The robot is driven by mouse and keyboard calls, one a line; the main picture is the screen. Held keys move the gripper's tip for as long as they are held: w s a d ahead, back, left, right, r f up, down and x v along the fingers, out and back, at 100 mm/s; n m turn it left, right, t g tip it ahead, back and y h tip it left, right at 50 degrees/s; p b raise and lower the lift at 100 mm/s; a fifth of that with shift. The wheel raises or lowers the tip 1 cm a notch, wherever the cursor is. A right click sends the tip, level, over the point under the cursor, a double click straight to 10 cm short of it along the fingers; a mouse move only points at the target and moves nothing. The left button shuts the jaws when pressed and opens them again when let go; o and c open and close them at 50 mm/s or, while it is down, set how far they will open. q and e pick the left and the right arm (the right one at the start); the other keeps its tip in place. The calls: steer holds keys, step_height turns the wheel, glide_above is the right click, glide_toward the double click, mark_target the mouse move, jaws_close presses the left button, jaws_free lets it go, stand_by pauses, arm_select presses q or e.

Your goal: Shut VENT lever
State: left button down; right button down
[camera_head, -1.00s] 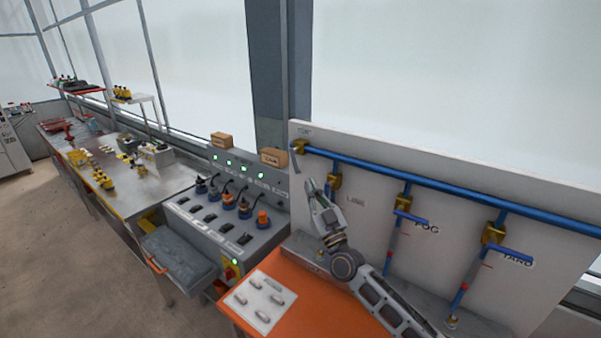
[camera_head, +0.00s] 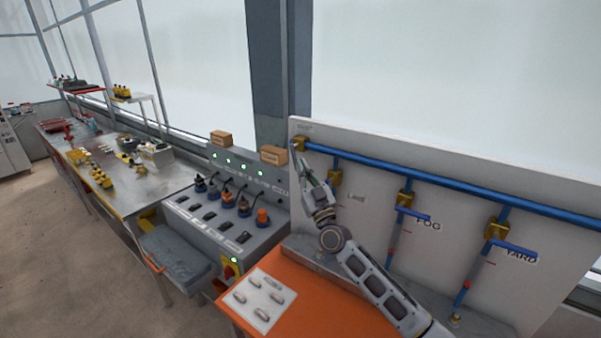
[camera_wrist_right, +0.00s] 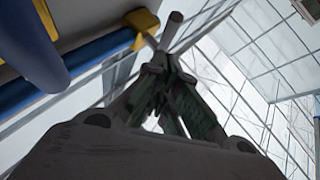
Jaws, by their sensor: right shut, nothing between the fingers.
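The brass VENT valve (camera_head: 299,144) sits at the left end of the blue pipe, high on the white panel; its label above is too small to read clearly. My right gripper (camera_head: 305,163) is shut and empty, just below this valve. In the right wrist view a brass fitting (camera_wrist_right: 141,19) and a grey rod (camera_wrist_right: 172,30) are just beyond the shut fingertips (camera_wrist_right: 160,66). The rod looks like the lever, and I cannot tell whether the fingers touch it. My left gripper is not in view.
The blue pipe (camera_head: 440,187) runs right along the panel (camera_head: 480,170). The FOG valve (camera_head: 404,200) and YARD valve (camera_head: 496,229) have blue handles sticking out. Another brass valve (camera_head: 335,178) is close beside my gripper. A control box (camera_head: 225,222) stands left of the orange table (camera_head: 310,300).

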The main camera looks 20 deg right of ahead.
steer(key=shift+w+a+f+b, duration=0.1)
steer(key=shift+w+f+b, duration=0.15)
steer(key=shift+w+b, duration=0.6)
steer(key=shift+w, duration=0.1)
